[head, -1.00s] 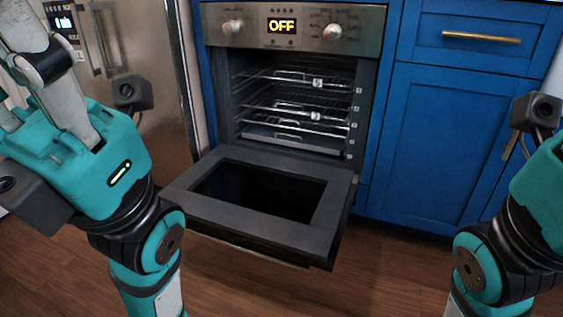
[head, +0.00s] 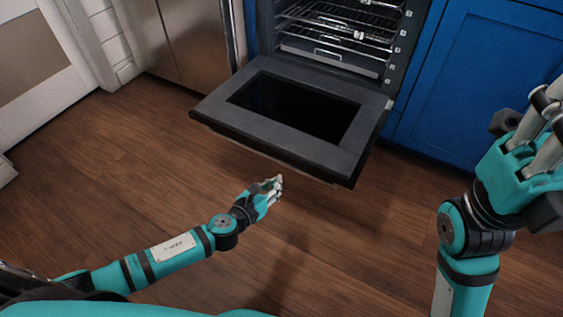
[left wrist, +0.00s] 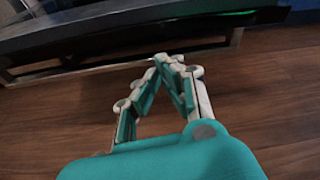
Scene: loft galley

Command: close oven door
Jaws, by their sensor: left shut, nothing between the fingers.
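The oven door (head: 270,137) hangs open, lowered to about horizontal in front of the oven (head: 398,70), with its dark window facing up. My left gripper (head: 278,182) is low over the floor, in front of and below the door's front edge. It is shut and empty, with its fingers pointing towards the door and apart from it. In the left wrist view the fingertips (left wrist: 168,60) come together just short of the door's handle bar (left wrist: 110,65), under the door edge (left wrist: 120,30). My right gripper (head: 540,130) is raised at the right, away from the door; its fingertips are unclear.
Wire racks (head: 335,28) are inside the oven. A blue cabinet (head: 478,85) stands to its right and a steel fridge (head: 190,45) to its left. The wooden floor (head: 130,150) is clear in front of the door.

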